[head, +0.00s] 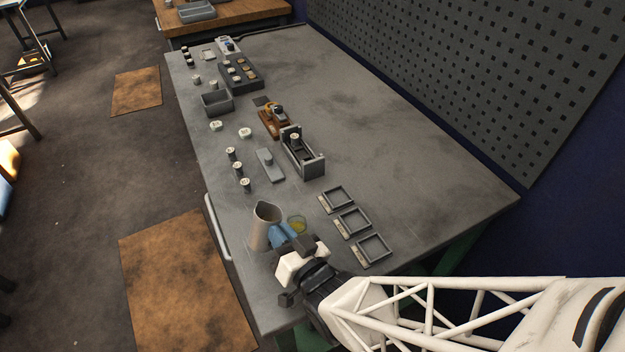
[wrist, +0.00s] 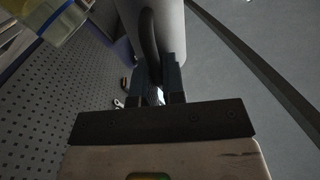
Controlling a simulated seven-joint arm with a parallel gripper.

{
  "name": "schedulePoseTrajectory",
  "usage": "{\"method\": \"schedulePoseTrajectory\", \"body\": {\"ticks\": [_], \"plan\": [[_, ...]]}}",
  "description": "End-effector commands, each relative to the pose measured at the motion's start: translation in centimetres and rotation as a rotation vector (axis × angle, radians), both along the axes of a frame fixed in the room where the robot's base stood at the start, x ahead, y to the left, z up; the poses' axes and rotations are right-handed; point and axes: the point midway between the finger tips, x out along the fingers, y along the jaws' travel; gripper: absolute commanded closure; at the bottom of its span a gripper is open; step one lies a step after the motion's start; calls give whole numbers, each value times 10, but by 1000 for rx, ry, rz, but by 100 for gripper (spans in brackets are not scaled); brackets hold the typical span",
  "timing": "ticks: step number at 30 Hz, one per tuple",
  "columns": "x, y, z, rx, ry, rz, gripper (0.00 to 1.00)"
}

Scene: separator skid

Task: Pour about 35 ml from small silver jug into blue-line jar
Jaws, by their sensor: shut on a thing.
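The small silver jug (head: 262,228) is near the front end of the bench, and my gripper (head: 281,234) is shut on its handle. In the wrist view, the jug's dark curved handle (wrist: 149,38) sits between the fingers of the gripper (wrist: 159,82), with the jug wall (wrist: 172,28) behind it. The jug looks close to upright; its contents cannot be made out. A clear jar (head: 298,222) with yellow liquid stands just right of the jug. It also shows in the wrist view's upper left corner (wrist: 40,22), with a blue line on its wall.
Three small square frames (head: 352,221) lie right of the jar. Behind are small capped bottles (head: 238,168), a grey plate with a knob (head: 268,162), and a dark rack (head: 303,155). A pegboard (head: 480,75) rises along the right. The bench's right middle is bare.

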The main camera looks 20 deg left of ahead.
Motion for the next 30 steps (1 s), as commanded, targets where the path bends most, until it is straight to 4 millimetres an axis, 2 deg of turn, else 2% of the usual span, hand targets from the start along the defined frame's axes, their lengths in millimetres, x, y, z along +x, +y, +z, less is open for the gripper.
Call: {"method": "schedulePoseTrajectory", "body": {"ticks": [11,30], "plan": [[-10,7,0,-76,-108,1,100],[-12,9,0,-91,-129,0,100]]}}
